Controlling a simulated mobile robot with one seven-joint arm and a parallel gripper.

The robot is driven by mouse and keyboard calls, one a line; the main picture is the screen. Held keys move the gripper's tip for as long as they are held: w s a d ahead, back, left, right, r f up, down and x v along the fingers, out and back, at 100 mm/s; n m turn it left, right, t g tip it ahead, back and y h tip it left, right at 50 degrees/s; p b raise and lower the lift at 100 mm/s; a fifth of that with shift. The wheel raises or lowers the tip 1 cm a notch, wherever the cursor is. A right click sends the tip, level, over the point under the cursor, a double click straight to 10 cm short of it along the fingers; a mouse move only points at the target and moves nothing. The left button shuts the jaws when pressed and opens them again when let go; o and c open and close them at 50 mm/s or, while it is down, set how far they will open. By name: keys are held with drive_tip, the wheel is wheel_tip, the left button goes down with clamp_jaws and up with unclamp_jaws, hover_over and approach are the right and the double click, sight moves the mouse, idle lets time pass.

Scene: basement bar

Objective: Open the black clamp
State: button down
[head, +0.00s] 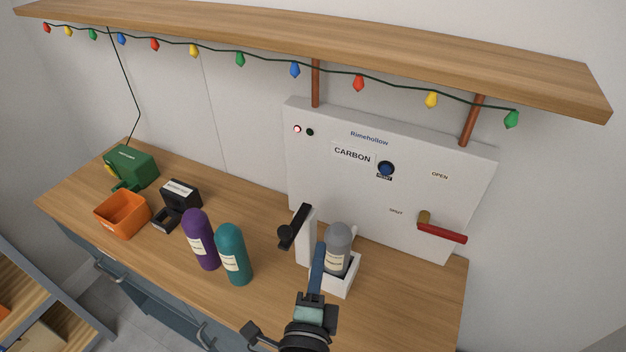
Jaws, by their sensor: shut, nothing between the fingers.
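The black clamp (298,224) is a black bar with a round knob at its lower left end. It sits at the top of a white post (304,246) on the counter. In this view the bar points down and left and does not lie over the grey bottle (339,240). That bottle stands in a white holder (348,285) beside the post. My gripper (319,248) is shut and empty, its narrow blue fingers reaching up in front of the holder, just right of the post. The fingers hide part of the bottle and holder. I cannot tell whether they touch anything.
A white panel (317,178) stands behind, with a red-handled lever (442,233) pointing right. Purple (201,240) and teal (233,255) bottles stand left of the clamp. An orange bin (122,215), a black box and a green device are farther left. A shelf (330,48) hangs above.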

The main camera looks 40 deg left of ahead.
drive_tip(key=s+a+b, duration=0.2)
drive_tip(key=s, duration=0.8)
drive_tip(key=shift+w+a, duration=0.1)
drive_tip(key=shift+r, duration=0.15)
